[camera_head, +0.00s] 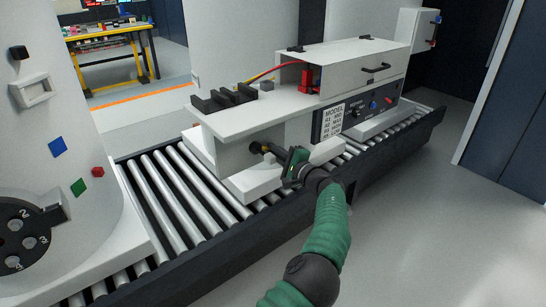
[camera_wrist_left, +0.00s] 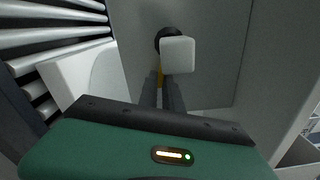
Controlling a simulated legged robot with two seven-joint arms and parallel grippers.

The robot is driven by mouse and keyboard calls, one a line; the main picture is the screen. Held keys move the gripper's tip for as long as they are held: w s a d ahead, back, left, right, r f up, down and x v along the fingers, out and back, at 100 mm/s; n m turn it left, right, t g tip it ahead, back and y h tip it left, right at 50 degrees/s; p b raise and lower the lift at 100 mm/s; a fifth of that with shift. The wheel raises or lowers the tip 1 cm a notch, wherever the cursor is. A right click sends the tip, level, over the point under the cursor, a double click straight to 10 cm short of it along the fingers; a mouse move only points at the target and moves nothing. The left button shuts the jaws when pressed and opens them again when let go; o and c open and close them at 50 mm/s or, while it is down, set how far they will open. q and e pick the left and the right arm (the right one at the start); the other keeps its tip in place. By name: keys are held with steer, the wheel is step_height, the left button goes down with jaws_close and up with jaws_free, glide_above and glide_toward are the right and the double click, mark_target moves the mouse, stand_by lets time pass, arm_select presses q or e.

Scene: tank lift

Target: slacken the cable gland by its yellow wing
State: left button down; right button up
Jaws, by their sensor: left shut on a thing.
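The cable gland shows in the left wrist view as a dark round fitting (camera_wrist_left: 165,36) on a grey wall, partly covered by a pale block (camera_wrist_left: 178,55). In the head view my left gripper (camera_head: 272,152) reaches to the gland (camera_head: 256,147) on the inner wall under the white machine's overhanging top. My right gripper is in neither view.
The white machine (camera_head: 240,121) sits on a roller conveyor (camera_head: 185,188) with a dark side rail (camera_head: 235,238). A white rounded tank (camera_head: 45,120) stands at left. A yellow-framed workbench (camera_head: 108,38) is behind. Bare floor lies at right.

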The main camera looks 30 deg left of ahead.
arm_select(q)
steer(key=shift+w+d+r+n, duration=0.1)
steer(key=shift+w+r+n, duration=0.05)
steer(key=shift+n, duration=0.15)
stand_by(0.4)
steer(key=c, duration=1.5)
jaws_free()
steer(key=shift+w, duration=0.15)
steer(key=shift+f, duration=0.2)
